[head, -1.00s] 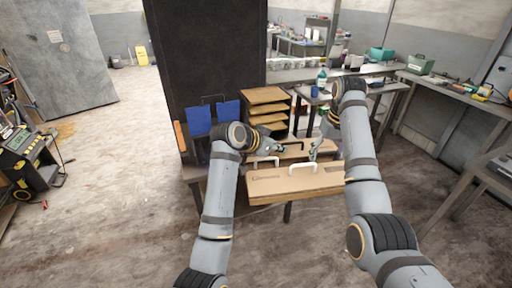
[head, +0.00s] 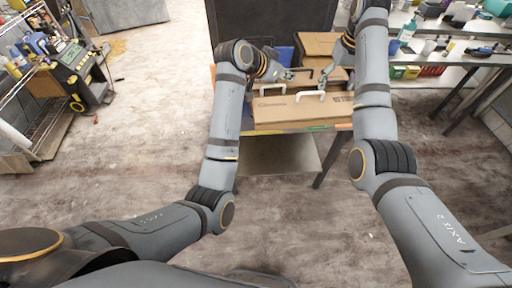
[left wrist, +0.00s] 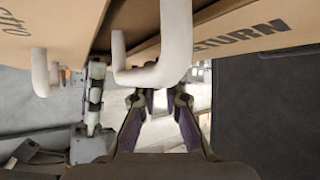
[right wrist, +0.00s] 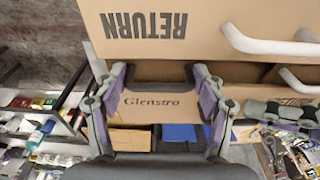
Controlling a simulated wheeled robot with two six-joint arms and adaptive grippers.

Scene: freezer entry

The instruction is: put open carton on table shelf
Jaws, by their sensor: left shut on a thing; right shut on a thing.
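The brown open carton (head: 300,110) with white handles is at the table (head: 330,127) in the head view. I cannot tell whether it rests on the top or hangs just above it. My left gripper (head: 288,74) is shut on the carton's far left part. My right gripper (head: 325,80) is shut on its far right part. In the left wrist view, a white handle (left wrist: 165,60) crosses in front of the fingers. In the right wrist view, the carton wall (right wrist: 150,30) reads "RETURN". The table's lower shelf (head: 280,155) is visible and bare.
A wooden organizer (head: 318,42) and a blue folder (head: 287,52) stand behind the carton. A dark cabinet (head: 265,25) is at the back. A bench with bottles (head: 408,30) is at right. A wire rack (head: 40,115) and a machine (head: 75,68) are at left. The floor in front is clear.

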